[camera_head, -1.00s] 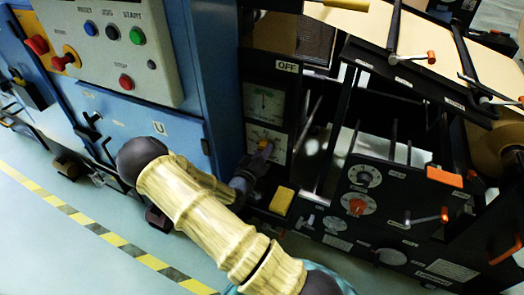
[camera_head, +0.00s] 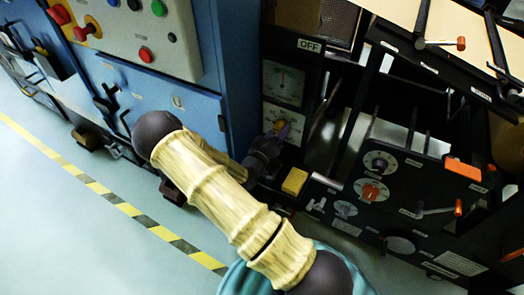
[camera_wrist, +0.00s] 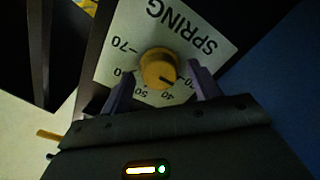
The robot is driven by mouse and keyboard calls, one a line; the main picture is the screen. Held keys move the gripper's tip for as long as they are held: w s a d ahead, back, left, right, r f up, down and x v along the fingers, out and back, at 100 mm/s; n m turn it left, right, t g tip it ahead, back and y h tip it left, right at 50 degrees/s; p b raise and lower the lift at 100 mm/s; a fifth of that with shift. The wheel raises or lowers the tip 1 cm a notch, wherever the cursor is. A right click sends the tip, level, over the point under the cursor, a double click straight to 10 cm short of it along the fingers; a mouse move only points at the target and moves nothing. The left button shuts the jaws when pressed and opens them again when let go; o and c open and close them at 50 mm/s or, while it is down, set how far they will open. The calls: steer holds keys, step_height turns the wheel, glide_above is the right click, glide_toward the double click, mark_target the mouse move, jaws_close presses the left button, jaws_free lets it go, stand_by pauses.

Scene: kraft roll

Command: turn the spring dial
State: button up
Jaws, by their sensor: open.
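The spring dial is a round yellow knob (camera_wrist: 158,68) with a dark pointer mark, on a white scale plate (camera_wrist: 203,45) labelled SPRING in the wrist view. Its pointer is toward the lower right, near the 40. My gripper (camera_wrist: 161,88) is open, with one purple finger on each side of the knob's lower part; I cannot tell whether either finger touches it. In the head view my gripper (camera_head: 276,137) is at the lower white plate beneath the gauge (camera_head: 283,82), and it mostly covers the knob.
A black panel with an orange-centred dial (camera_head: 371,191) and levers stands to the right. A yellow block (camera_head: 294,181) sits just below my gripper. The blue cabinet (camera_head: 165,105) is close on the left. The floor in front is clear, with a striped line (camera_head: 120,205).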

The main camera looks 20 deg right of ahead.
steer(key=p+v, duration=0.1)
steer(key=v, duration=1.5)
steer(key=shift+s, duration=0.15)
steer(key=shift+a, duration=0.15)
